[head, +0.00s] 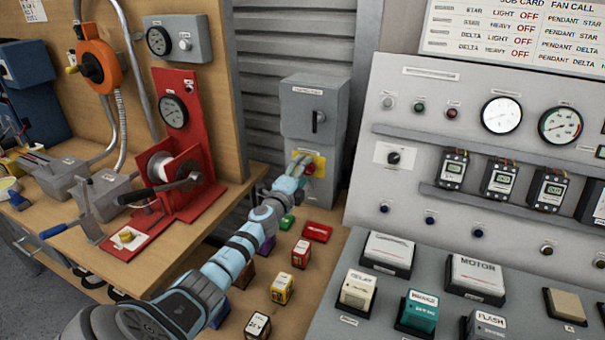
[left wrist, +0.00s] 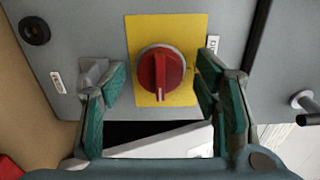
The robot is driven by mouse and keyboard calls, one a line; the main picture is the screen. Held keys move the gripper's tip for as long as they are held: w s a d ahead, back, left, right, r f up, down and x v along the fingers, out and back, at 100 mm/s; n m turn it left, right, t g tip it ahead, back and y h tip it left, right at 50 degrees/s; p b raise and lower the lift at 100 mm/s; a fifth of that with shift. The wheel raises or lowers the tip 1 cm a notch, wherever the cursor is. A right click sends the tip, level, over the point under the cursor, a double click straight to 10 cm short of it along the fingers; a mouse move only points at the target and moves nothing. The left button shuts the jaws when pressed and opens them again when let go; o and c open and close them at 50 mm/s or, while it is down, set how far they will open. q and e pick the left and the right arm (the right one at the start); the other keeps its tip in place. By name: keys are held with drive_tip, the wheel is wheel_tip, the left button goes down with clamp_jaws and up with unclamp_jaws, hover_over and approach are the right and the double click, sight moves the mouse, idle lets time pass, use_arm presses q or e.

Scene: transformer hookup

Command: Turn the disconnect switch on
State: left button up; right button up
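The disconnect switch appears to be the red rotary knob (left wrist: 161,73) on a yellow plate (left wrist: 140,30), fixed to a grey cabinet. Its raised grip bar stands about upright in the left wrist view. In the head view the knob (head: 309,169) is small and partly covered by my gripper. My left gripper (head: 299,164) is right in front of it. In the left wrist view the left gripper's green-padded fingers (left wrist: 161,78) are spread, one on each side of the knob, with gaps to it. My right gripper is not in view.
The grey cabinet (head: 300,115) also carries a black lever. A wooden bench (head: 265,270) below holds several small coloured blocks. A red winding stand (head: 185,130) is on the left. A large grey control panel (head: 430,105) bounds the right side.

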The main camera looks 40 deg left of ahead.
use_arm(q)
drive_tip(key=v, duration=1.2)
